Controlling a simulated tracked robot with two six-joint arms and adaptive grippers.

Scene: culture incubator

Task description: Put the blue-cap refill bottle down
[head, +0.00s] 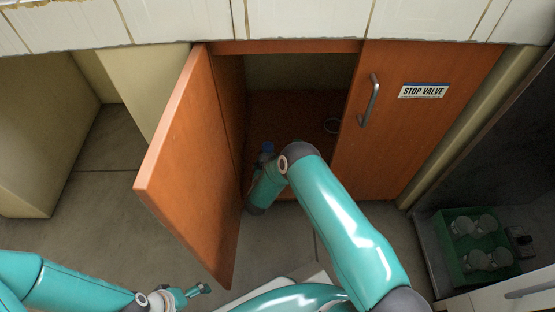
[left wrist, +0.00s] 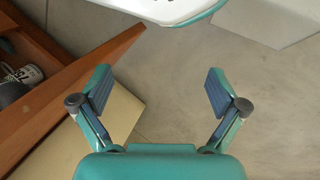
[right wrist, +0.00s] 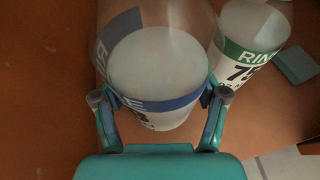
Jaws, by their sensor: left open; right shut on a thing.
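The blue-cap refill bottle (right wrist: 155,65) is between the fingers of my right gripper (right wrist: 158,95), which is shut on it. It is clear with a blue-edged label and pale contents. In the head view its blue top (head: 267,149) shows inside the open cupboard, beside my right arm, which hides the rest and the right gripper. I cannot tell whether its base touches the cupboard floor. My left gripper (left wrist: 160,90) is open and empty outside the cupboard; it also shows in the head view (head: 196,291), near the open door's lower edge.
A green-label bottle (right wrist: 252,40) stands close to the held bottle. The cupboard door (head: 188,160) stands open at left; the STOP VALVE door (head: 405,130) is shut. A green crate (head: 450,235) with several jars is at right.

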